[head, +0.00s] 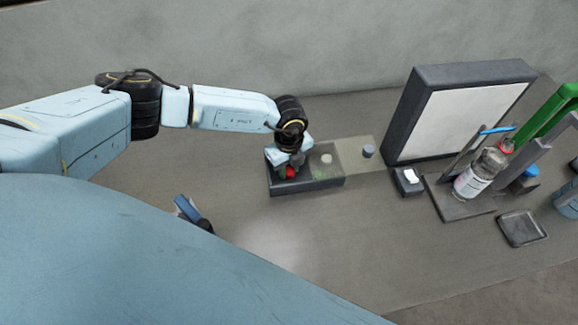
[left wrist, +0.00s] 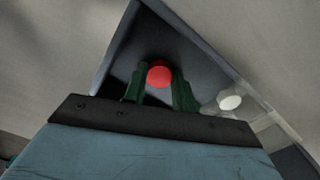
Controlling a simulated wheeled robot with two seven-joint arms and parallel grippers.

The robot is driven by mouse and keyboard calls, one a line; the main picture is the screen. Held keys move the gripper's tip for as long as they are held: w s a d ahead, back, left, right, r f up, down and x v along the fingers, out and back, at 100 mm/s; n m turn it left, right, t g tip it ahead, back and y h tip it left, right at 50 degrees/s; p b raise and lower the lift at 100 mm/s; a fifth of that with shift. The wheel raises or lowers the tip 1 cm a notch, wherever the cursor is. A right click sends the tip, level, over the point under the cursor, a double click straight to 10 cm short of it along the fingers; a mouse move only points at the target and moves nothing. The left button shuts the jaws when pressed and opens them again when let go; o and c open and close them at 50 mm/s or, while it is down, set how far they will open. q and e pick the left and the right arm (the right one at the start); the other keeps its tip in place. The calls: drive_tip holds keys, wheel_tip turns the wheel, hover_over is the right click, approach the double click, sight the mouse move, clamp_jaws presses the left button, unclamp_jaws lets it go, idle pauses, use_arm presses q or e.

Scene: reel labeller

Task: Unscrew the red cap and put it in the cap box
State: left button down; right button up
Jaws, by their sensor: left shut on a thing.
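The red cap (head: 291,172) is between the fingers of my left gripper (head: 287,164). In the left wrist view the red cap (left wrist: 160,75) shows at the tips of the dark green fingers (left wrist: 158,88), which are shut on it. The cap is over the dark open cap box (head: 320,185); its exact height above the floor of the box is hard to tell. The box also shows around the fingers in the left wrist view (left wrist: 195,50). A clear bottle (head: 478,174) leans in a dark stand at the right, with a small red part near its top.
A pale area with a white round piece (head: 327,158) and a grey round piece (head: 368,151) adjoins the box. A dark-framed white panel (head: 455,118), a green bar (head: 546,118) and a small dark tray (head: 522,229) are at the right. The front middle table is clear.

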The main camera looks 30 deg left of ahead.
sight(289, 170)
use_arm(q)
drive_tip(key=shift+f, duration=0.2)
drive_tip(key=c, duration=1.1)
unclamp_jaws()
drive_tip(key=shift+r, duration=0.1)
wheel_tip(289, 170, up, 12)
drive_tip(key=shift+r, duration=0.15)
